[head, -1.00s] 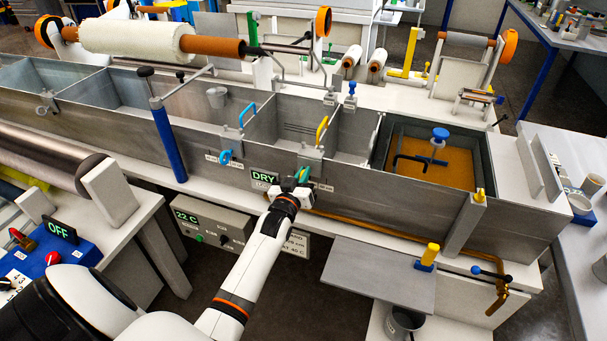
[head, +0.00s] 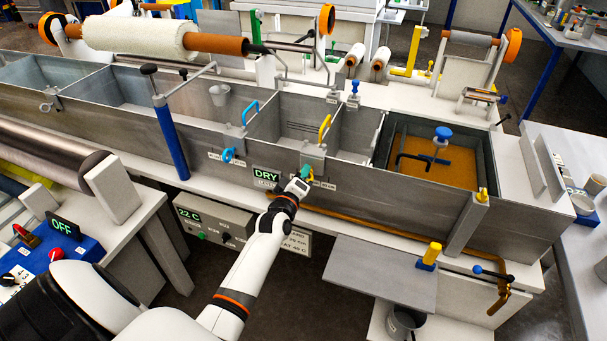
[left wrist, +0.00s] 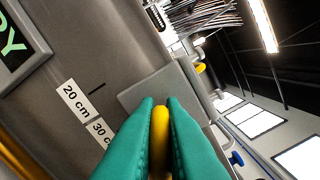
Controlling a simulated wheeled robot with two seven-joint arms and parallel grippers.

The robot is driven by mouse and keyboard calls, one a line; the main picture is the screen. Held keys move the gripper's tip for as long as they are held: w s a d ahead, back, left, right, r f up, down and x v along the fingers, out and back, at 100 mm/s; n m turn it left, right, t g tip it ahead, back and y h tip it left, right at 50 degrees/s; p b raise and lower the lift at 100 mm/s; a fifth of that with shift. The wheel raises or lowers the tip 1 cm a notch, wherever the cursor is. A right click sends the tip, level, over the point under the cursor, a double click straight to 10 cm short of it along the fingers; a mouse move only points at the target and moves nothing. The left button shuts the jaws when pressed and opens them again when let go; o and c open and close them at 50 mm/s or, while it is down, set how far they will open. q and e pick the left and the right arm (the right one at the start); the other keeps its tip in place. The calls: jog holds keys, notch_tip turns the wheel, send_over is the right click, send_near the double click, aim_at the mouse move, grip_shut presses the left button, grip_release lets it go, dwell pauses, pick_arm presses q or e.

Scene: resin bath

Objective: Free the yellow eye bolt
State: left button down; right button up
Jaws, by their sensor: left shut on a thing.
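My left gripper (head: 305,173) is at the front wall of the metal bath, below the gate with the yellow handle (head: 325,127). Its teal fingers are shut on the yellow eye bolt (left wrist: 159,138). In the left wrist view the bolt shows as a narrow yellow strip between the two fingers (left wrist: 160,135). The fingers hide most of it, so I cannot tell how deep it sits in its bracket (left wrist: 150,92). The wrist picture is tilted against the wall. My right gripper is not in view.
A blue eye bolt (head: 229,155) sits left on the same wall, below a blue-handled gate (head: 250,112). The DRY sign (head: 266,175) is just left of my gripper. A copper pipe (head: 350,217) runs below. An orange-brown bath (head: 457,172) lies to the right.

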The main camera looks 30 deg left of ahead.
pick_arm(q)
jog(key=shift+n, duration=0.4)
jog(key=c, duration=1.5)
grip_release()
jog(key=shift+c, duration=0.2)
jog(key=b+v, duration=0.1)
jog(key=v, duration=1.1)
jog(key=shift+b, duration=0.35)
